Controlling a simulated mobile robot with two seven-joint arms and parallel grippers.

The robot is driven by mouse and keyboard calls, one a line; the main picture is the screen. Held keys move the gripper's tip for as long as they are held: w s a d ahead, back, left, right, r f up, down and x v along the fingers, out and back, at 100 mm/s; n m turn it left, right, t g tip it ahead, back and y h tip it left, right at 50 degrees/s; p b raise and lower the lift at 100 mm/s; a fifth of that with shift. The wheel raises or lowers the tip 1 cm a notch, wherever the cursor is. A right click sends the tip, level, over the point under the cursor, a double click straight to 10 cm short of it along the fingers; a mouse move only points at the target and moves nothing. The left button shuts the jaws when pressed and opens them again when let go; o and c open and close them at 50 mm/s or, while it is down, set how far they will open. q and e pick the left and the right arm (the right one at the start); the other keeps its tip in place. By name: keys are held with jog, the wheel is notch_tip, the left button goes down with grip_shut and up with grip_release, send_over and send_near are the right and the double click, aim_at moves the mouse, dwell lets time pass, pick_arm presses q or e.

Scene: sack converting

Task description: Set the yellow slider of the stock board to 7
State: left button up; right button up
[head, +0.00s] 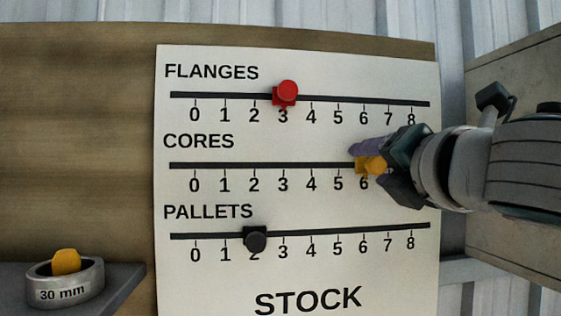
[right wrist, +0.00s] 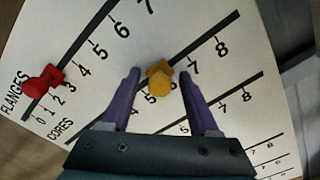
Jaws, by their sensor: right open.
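The stock board (head: 300,270) is white with three slotted scales. The yellow slider (head: 370,166) sits on the middle scale, CORES, at about the 6 mark. Its knob also shows in the right wrist view (right wrist: 160,83), with the 5 and 7 visible on either side. My right gripper (head: 377,161) reaches in from the right at the slider. In the right wrist view its two purple fingers (right wrist: 159,70) are open, one on each side of the yellow knob, with gaps showing. My left gripper is not in view.
The red slider (head: 287,93) is at 3 on FLANGES above. The black slider (head: 255,239) is at 2 on PALLETS below. A grey ring marked 30 mm (head: 64,294), with a yellow piece in it, stands on a dark shelf (head: 122,285) at lower left.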

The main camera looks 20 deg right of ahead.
jog(key=shift+c, duration=0.2)
grip_shut()
dwell(1.2)
